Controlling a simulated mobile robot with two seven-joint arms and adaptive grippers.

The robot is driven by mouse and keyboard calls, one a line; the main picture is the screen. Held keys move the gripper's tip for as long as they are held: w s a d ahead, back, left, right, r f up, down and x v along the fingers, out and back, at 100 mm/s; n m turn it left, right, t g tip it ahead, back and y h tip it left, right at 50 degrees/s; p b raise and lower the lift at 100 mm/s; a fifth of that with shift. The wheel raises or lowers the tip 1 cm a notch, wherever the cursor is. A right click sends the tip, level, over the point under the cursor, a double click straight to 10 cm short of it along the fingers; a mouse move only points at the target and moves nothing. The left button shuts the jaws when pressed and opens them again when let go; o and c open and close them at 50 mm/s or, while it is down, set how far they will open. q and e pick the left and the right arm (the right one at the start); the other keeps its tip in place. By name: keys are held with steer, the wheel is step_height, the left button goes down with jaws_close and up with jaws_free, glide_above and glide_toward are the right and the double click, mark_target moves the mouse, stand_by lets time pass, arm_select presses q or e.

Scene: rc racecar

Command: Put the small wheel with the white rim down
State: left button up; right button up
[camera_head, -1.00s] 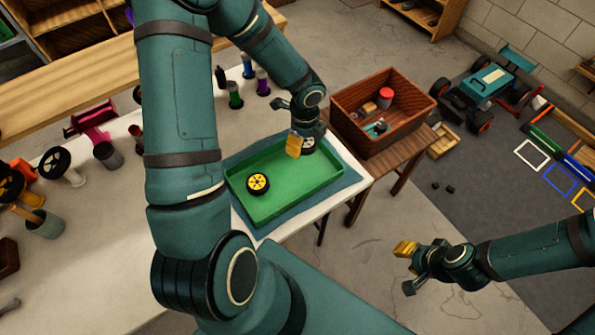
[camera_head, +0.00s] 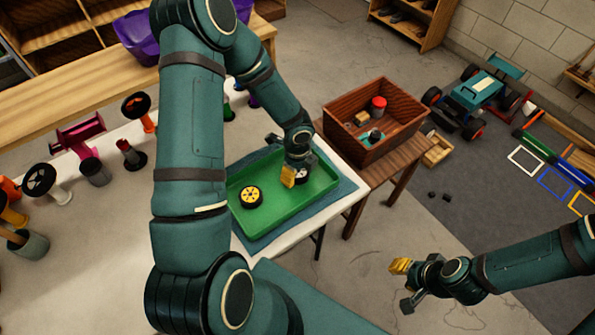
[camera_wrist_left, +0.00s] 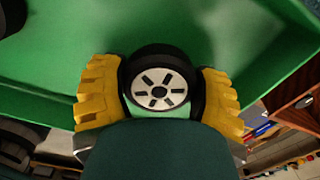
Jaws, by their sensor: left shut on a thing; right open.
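The small wheel with the white rim (camera_wrist_left: 160,88) sits between the yellow fingertips of my left gripper (camera_wrist_left: 158,95), which is shut on it. In the head view the wheel (camera_head: 303,176) is mostly hidden behind the left gripper (camera_head: 295,172), over the right part of the green tray (camera_head: 285,208). I cannot tell whether the wheel touches the tray floor. A wheel with a yellow rim (camera_head: 251,196) lies in the left part of the tray. My right gripper (camera_head: 403,283) is open and empty, away from the table at the lower right.
A wooden box (camera_head: 372,118) with a red-capped jar stands on a small table right of the tray. An RC car (camera_head: 478,92) stands on the dark floor mat. Wheel stands and tools fill the table's left. The tray's front middle is clear.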

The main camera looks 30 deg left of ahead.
arm_select(q)
steer(key=shift+f, duration=0.15)
steer(key=o, duration=0.9)
